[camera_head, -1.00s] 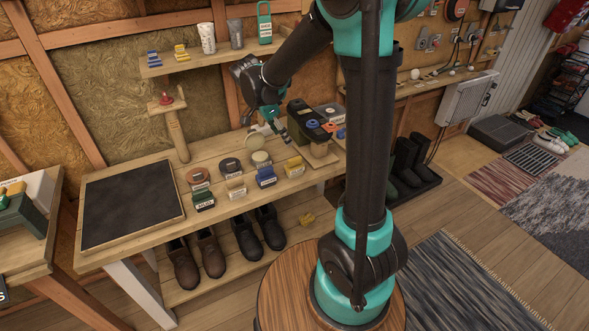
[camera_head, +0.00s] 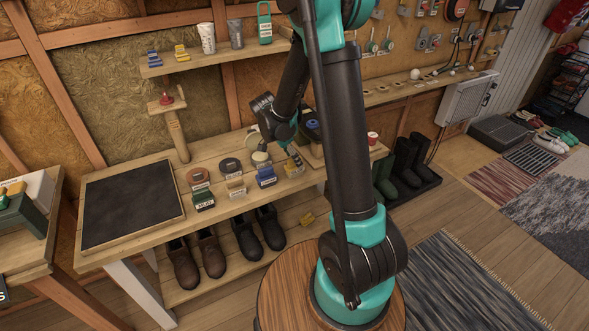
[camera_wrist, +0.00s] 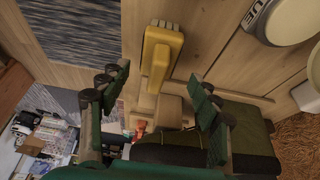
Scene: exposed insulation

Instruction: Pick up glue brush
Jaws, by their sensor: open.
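My gripper (camera_wrist: 160,78) is open and empty, with a finger on each side and gaps between. In the head view my gripper (camera_head: 290,153) is just above and behind the yellow brush, partly hiding it.
Round tins (camera_head: 230,167) stand behind the brushes; one tin (camera_wrist: 275,18) in the wrist view ends its label in "UE". A dark mat (camera_head: 130,198) covers the bench's left. A shelf (camera_head: 215,55) hangs above. Shoes (camera_head: 230,240) sit below.

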